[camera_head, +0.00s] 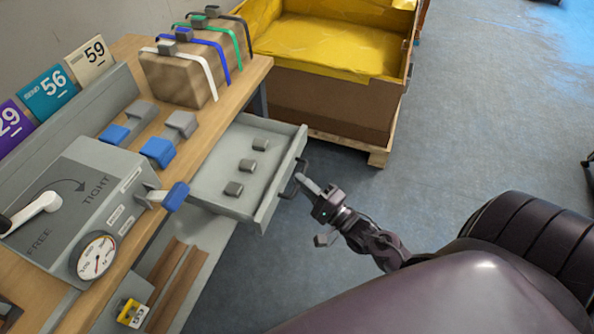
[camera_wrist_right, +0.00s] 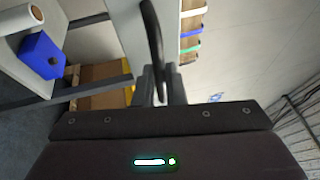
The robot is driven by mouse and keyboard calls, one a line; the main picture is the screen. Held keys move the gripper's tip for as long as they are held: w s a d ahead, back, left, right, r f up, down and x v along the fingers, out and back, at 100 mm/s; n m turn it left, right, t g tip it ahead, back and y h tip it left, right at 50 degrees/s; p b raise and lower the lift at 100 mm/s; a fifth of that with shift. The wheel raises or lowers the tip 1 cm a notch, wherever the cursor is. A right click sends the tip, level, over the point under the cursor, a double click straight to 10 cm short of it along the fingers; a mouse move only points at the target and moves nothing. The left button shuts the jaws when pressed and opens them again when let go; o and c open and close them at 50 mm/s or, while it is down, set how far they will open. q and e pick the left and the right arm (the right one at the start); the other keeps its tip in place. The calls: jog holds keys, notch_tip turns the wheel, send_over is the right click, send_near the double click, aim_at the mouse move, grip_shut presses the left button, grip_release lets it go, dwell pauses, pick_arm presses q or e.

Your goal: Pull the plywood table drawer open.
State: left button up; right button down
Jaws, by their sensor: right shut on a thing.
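The plywood table (camera_head: 262,66) stands at the left in the head view. Its grey drawer (camera_head: 215,188) is slid out from under the top, and several small grey blocks lie inside. A dark bar handle (camera_head: 299,178) sits on the drawer front. My right gripper (camera_head: 306,183) is at the handle, and its jaws are shut on it. In the right wrist view the handle (camera_wrist_right: 153,45) rises from between the fingers (camera_wrist_right: 160,88). My left gripper is in neither view.
A grey machine with a gauge (camera_head: 97,255) and a blue-tipped lever stands on the table. A strapped brown box (camera_head: 178,75) sits at the back. A large crate with yellow lining (camera_head: 335,105) stands beyond the drawer. The floor to the right is open.

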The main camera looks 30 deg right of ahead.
jog(key=c, duration=1.5)
grip_release()
jog(key=shift+s, duration=0.1)
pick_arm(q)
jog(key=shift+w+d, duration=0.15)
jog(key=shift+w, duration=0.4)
pick_arm(e)
jog(key=v, duration=0.7)
jog(key=shift+s, duration=0.35)
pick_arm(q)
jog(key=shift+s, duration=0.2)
pick_arm(e)
jog(key=shift+d, duration=0.1)
